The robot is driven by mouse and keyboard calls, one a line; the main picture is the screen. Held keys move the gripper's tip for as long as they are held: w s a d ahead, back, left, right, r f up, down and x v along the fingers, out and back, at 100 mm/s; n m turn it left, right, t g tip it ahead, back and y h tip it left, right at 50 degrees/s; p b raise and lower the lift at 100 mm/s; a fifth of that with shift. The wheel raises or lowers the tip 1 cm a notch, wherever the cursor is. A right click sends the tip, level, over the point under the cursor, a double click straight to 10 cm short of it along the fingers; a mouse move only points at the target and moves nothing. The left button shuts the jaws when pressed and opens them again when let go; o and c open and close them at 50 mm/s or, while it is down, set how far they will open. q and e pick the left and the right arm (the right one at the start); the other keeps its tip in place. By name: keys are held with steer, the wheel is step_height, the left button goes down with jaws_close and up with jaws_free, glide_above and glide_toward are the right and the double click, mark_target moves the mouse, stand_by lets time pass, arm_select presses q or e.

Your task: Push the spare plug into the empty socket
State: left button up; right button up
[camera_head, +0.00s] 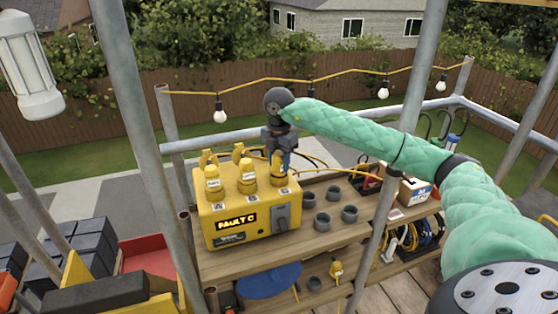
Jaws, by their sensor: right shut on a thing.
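A yellow power box (222,228) with a "FAULT C" display stands on the wooden shelf. Two yellow plugs, the left plug (212,182) and the middle plug (246,177), stand upright on its top. My right gripper (281,158) points down over the box's right-hand position and is shut on a yellow plug (279,183) there. The gripper partly hides this plug, and I cannot tell how deep it sits. Another yellow plug (336,269) stands on the lower shelf. No empty socket is clearly visible. My left gripper is out of view.
Several grey cups (322,221) stand on the shelf (335,240) right of the box. Scaffold poles (145,130) rise in front and beside it. A blue round thing (268,280) lies below. Coiled cables (430,235) and a white carton (414,190) are at right.

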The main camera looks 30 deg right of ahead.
steer(key=shift+f, duration=0.15)
steer(key=o, duration=0.8)
steer(key=shift+r+p, duration=2.2)
steer(key=shift+r, duration=3.3)
